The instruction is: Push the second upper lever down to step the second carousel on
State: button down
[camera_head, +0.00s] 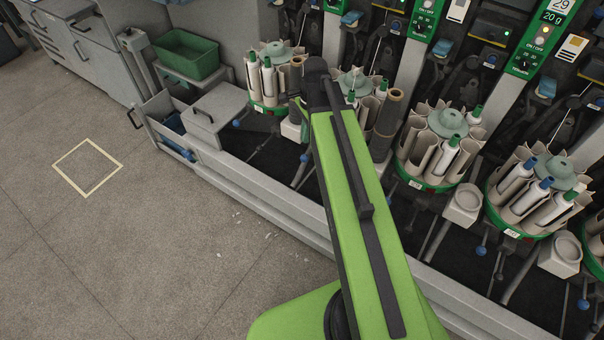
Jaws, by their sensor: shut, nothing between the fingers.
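A row of round carousels with green rims and pale tubes runs along the winder. Counted from the left, the second carousel (355,83) stands behind my arm and is partly covered by it. The first carousel (277,55) is to its left, and the third carousel (447,123) is to its right. I cannot pick out the second upper lever with certainty; the machine parts above the second carousel are dark and crowded. My green arm reaches up from the bottom to a dark joint near the second carousel. My gripper's fingers do not show, so I cannot see any contact.
A fourth carousel (541,172) stands further right. Low levers with blue knobs, such as one blue knob (481,250), stick out below the carousels. A green bin (187,54) and an open grey drawer (168,122) are at left. The floor at left is clear around a yellow square outline (118,164).

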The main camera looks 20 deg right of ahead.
aim_at(305, 156)
jog(key=shift+w+d+f+m, duration=0.1)
jog(key=shift+d+f+m, duration=0.3)
jog(key=shift+m, duration=0.2)
jog(key=shift+f, duration=0.1)
jog(key=f+b, duration=0.7)
jog(key=shift+a, duration=0.4)
